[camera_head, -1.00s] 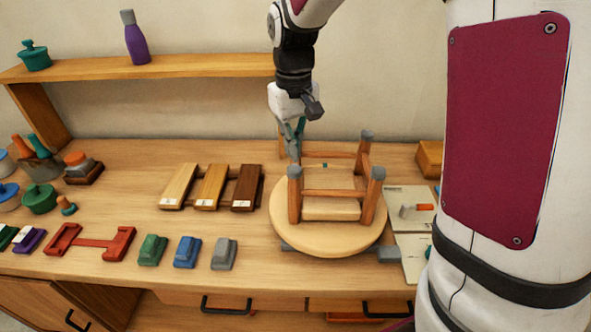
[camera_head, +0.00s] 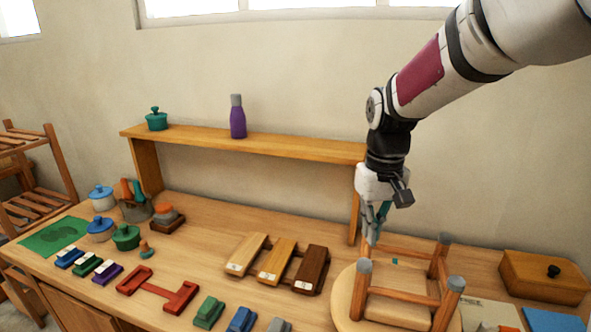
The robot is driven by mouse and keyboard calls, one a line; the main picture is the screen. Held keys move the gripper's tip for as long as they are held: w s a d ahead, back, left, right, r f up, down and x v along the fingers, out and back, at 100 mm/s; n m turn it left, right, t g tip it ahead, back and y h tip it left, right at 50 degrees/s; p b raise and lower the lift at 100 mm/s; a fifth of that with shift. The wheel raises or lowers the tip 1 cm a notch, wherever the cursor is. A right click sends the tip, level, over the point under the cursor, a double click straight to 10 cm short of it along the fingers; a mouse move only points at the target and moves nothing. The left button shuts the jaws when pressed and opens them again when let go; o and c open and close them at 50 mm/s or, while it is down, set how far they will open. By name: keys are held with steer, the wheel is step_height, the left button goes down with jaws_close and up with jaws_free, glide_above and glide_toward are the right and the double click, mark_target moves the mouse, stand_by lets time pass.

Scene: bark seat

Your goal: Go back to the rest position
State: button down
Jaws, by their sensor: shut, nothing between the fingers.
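My gripper (camera_head: 374,222) is shut and empty, pointing down beside the back left of the upturned stool (camera_head: 405,311). The stool rests on its round pale seat with its grey-tipped legs up, at the lower right on the workbench (camera_head: 212,211). A small teal piece (camera_head: 395,261) shows among the stool's rails. My arm comes in from the top right above the stool. I cannot tell whether the gripper touches the stool.
A raised shelf (camera_head: 270,147) with a purple bottle (camera_head: 238,118) and a green pot (camera_head: 156,120) stands behind. Wood samples (camera_head: 278,262), coloured blocks (camera_head: 209,312) and a red holder (camera_head: 160,291) lie left of the stool. A wooden box (camera_head: 544,277) stands at right.

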steer(key=s+r+t, duration=0.2)
steer(key=s+r, duration=0.2)
steer(key=s, duration=0.6)
steer(key=s+r+m+t, duration=0.1)
steer(key=s+r+t, duration=0.2)
steer(key=s, duration=0.8)
steer(key=shift+s+r, duration=0.15)
steer(key=shift+r, duration=0.6)
